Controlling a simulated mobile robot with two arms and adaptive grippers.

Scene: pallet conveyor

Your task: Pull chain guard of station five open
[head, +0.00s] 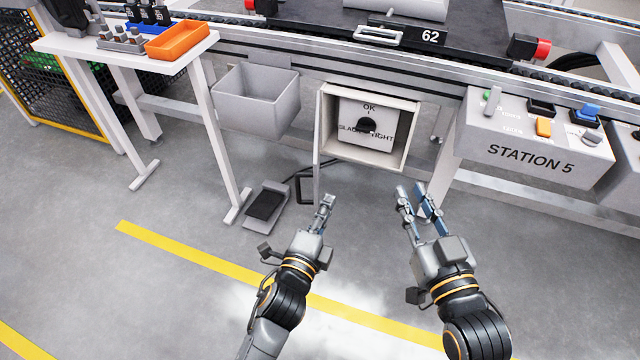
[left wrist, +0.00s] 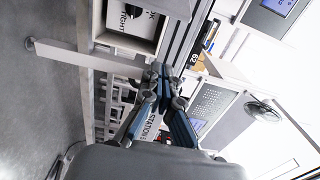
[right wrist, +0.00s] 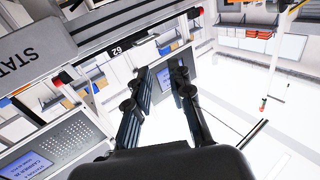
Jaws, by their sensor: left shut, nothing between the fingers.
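The chain guard housing (head: 411,160) is a pale box under the conveyor, left of the STATION 5 panel. Its front is open, and a dial plate (head: 368,108) marked OK, SLACK and TIGHT shows inside. A thin panel (head: 317,150), seen nearly edge-on, stands out from the housing's left edge, with a dark handle (head: 303,188) low on its left side. My left gripper (head: 327,200) is shut and empty, just right of the panel's lower end; contact cannot be told. My right gripper (head: 415,190) is open and empty, below the housing's right side.
The STATION 5 panel (head: 480,145) with colored buttons is at the right. A grey bin (head: 255,100) hangs left of the housing. A foot pedal (head: 266,204) stands on the floor below it. A small table (head: 190,60) is at the left. The floor in front is clear.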

